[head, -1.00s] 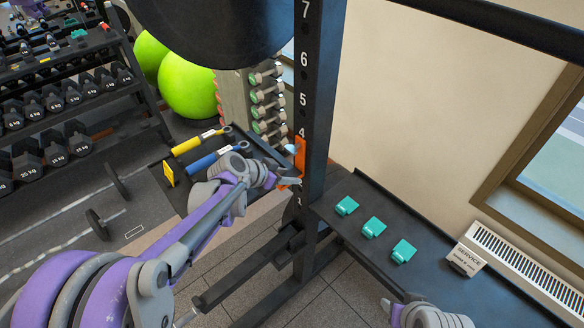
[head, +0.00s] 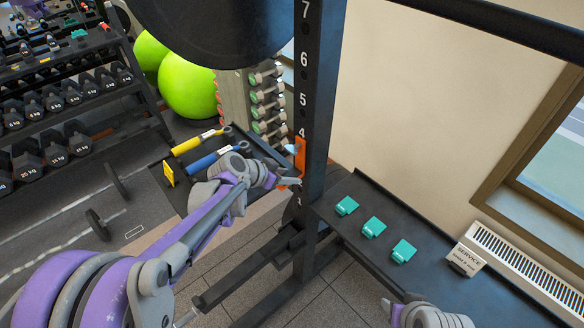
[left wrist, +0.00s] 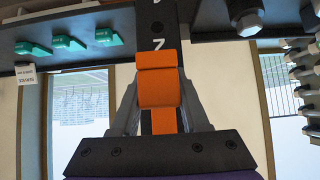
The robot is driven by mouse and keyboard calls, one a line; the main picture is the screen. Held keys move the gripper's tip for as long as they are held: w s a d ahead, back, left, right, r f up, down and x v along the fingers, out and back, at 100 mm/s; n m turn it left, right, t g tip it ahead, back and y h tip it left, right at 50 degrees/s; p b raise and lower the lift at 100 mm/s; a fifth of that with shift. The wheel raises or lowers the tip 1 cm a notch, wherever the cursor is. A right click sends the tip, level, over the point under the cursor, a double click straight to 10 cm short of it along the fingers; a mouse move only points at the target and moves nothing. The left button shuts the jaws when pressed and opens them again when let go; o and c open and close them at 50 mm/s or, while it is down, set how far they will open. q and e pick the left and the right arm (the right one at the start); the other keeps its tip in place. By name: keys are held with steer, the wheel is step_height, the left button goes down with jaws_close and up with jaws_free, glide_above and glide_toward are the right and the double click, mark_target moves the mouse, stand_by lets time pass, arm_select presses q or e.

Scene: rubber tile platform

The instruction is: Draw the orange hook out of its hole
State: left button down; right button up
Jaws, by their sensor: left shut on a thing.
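The orange hook (head: 299,156) sits against the black numbered upright (head: 312,95), just below the number 4 in the head view. In the left wrist view the orange hook (left wrist: 160,90) fills the middle, in front of the upright (left wrist: 157,20). My left gripper (head: 290,182) is shut on the hook's lower part, and its fingers (left wrist: 160,105) stand on both sides of the orange piece. The hole behind the hook is hidden, so I cannot tell how deep the hook sits.
A black shelf with several teal clips (head: 373,227) and a service sign (head: 465,259) lies right of the upright. A tray with a yellow roller (head: 197,142) and a blue roller (head: 208,160) stands left, close to my left arm. Dumbbell racks are behind.

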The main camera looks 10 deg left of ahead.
arm_select(q)
steer(key=shift+s+a, duration=0.3)
steer(key=shift+s, duration=0.05)
stand_by(0.7)
steer(key=s+a, duration=0.4)
steer(key=s, duration=0.2)
steer(key=shift+a, duration=0.4)
stand_by(0.7)
steer(key=shift+s+a, duration=0.1)
steer(key=shift+s, duration=0.1)
